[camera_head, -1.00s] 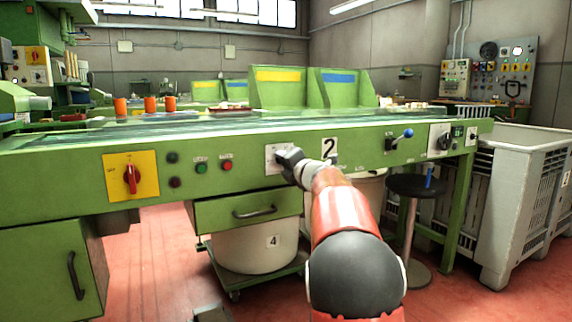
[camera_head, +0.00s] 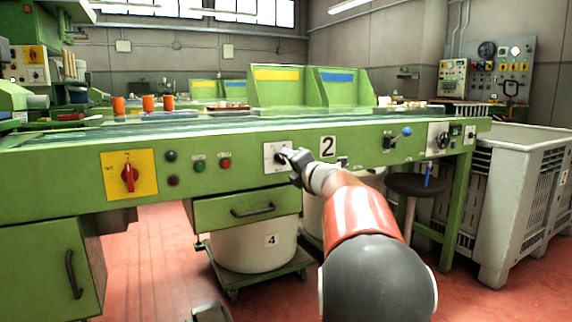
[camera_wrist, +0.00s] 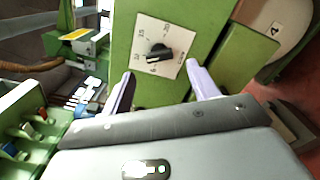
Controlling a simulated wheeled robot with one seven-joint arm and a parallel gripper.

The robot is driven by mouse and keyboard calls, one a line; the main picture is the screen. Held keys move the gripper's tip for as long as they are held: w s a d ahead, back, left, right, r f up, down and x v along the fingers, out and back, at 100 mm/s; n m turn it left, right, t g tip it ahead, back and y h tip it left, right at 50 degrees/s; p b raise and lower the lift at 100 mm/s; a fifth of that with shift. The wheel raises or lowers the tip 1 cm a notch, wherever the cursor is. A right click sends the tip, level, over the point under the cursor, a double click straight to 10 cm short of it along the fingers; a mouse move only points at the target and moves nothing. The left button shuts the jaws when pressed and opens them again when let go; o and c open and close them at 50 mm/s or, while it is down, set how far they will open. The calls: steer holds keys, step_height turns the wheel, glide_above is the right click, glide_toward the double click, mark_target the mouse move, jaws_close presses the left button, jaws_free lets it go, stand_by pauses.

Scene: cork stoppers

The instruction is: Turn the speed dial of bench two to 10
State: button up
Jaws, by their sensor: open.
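The speed dial of bench two is a black knob (camera_wrist: 158,53) on a white square plate (camera_wrist: 176,28) with small numbers around it, on the green bench front. In the head view my gripper (camera_head: 290,156) partly covers the plate's right side. I cannot tell the dial's exact setting.
A red rotary switch (camera_head: 130,177) on a yellow plate and several push buttons sit to the left. A drawer (camera_head: 247,207) is below, and a black stool (camera_head: 415,185) stands right of my arm.

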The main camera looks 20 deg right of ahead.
steer(key=shift+s, duration=1.5)
steer(key=s+a+f+m+g, duration=0.4)
steer(key=s+a+f+m, duration=0.35)
steer(key=s, duration=0.55)
steer(key=s+a+f+m+g, duration=0.4)
steer(key=s+a+f+m, duration=0.4)
steer(key=s, duration=0.4)
steer(key=s+a+f+m+g, duration=0.4)
steer(key=s+a+f+m, duration=0.35)
steer(key=s, duration=0.55)
step_height(320, 180, up, 12)
steer(key=d+m+p, duration=0.1)
steer(key=p, duration=1.2)
steer(key=shift+w+d+h, duration=0.25)
steer(key=shift+d+h, duration=0.05)
